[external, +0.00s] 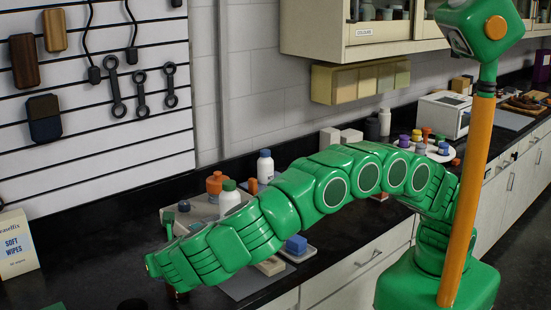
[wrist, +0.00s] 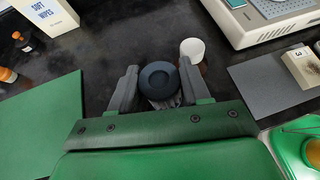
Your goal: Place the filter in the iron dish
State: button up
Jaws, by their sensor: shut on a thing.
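The filter (wrist: 158,80) sits between my gripper's two grey fingers in the wrist view. Its dark round end cap faces up, and grey pleated sides show below the cap. My gripper (wrist: 160,77) is shut on it above the black counter. In the external view the gripper end (external: 172,284) is at the lower left, and the arm largely hides the filter. A dark round thing (external: 132,304), possibly the iron dish, lies left of the gripper at the bottom edge. It is cut off, and I cannot make out a dish for certain in the wrist view.
A green mat (wrist: 40,120) lies left, a grey mat (wrist: 262,92) right. A wipes box (wrist: 48,12) and a pale instrument (wrist: 243,30) stand farther off. Bare counter lies ahead.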

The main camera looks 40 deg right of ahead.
jog(key=shift+w+a+f, duration=0.65)
jog(key=shift+a+f, duration=0.55)
jog(key=shift+a, duration=0.05)
jog(key=shift+w+a+f, duration=0.7)
jog(key=shift+a+f, duration=0.5)
jog(key=shift+w+a+f, duration=0.65)
jog(key=shift+a+f, duration=0.55)
jog(key=shift+a, duration=0.05)
jog(key=shift+w+a+f, duration=0.1)
jog(key=shift+a+f, duration=0.05)
notch_tip(320, 180, down, 3)
jog(key=shift+f, duration=0.15)
jog(key=o, duration=1.1)
jog(key=shift+c, duration=0.2)
